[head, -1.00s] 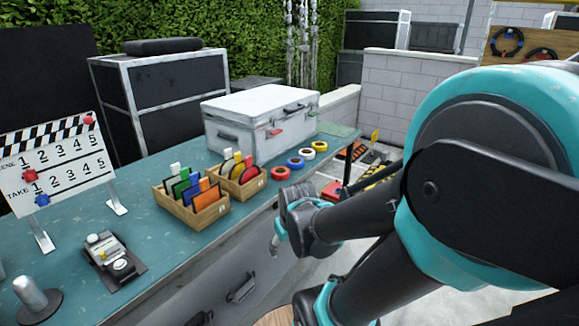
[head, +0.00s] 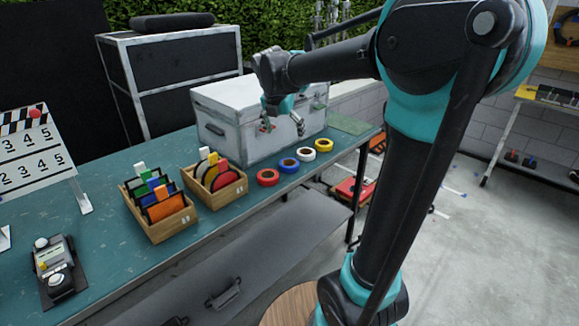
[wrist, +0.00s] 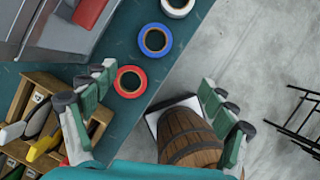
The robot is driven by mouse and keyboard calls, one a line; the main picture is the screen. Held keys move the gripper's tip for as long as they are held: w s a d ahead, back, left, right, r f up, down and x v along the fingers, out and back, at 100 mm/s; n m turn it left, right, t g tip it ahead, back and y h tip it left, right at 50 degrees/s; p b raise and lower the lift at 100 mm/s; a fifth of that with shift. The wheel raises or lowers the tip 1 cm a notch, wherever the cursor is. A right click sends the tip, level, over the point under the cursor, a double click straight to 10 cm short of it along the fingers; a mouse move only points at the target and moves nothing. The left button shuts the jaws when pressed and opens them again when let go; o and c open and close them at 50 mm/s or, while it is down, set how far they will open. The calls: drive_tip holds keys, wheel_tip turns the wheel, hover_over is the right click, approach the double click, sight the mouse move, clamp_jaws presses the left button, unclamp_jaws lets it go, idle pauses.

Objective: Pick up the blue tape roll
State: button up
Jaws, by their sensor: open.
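The blue tape roll (head: 289,165) lies flat on the teal table, between the red roll (head: 268,177) and the white roll (head: 306,154). In the wrist view the blue roll (wrist: 155,40) is beyond my fingertips, with the red roll (wrist: 130,81) nearer, by the left finger. My gripper (head: 284,120) is above the table, in front of the silver case. In the wrist view my gripper (wrist: 158,85) has its fingers spread wide with nothing between them. It touches no roll.
A silver case (head: 235,125) stands behind the rolls. A yellow roll (head: 325,145) is at the right end of the row. Two wooden boxes (head: 185,215) of coloured cards stand to the left. A barrel (wrist: 187,135) is below the table edge.

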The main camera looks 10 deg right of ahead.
approach(289, 161)
drive_tip(key=shift+s+d+f+n, duration=0.15)
drive_tip(key=shift+s+d+f, duration=0.05)
drive_tip(key=shift+s+f, duration=0.35)
drive_tip(key=shift+s+d+f+n, duration=0.2)
drive_tip(key=shift+s+f, duration=0.3)
drive_tip(key=shift+f, duration=0.2)
drive_tip(key=shift+w+a+x, duration=0.15)
drive_tip(key=shift+x, duration=1.15)
drive_tip(key=shift+w+a+x, duration=0.1)
drive_tip(key=shift+x, duration=1.2)
drive_tip(key=c, duration=1.3)
drive_tip(key=shift+o, duration=0.2)
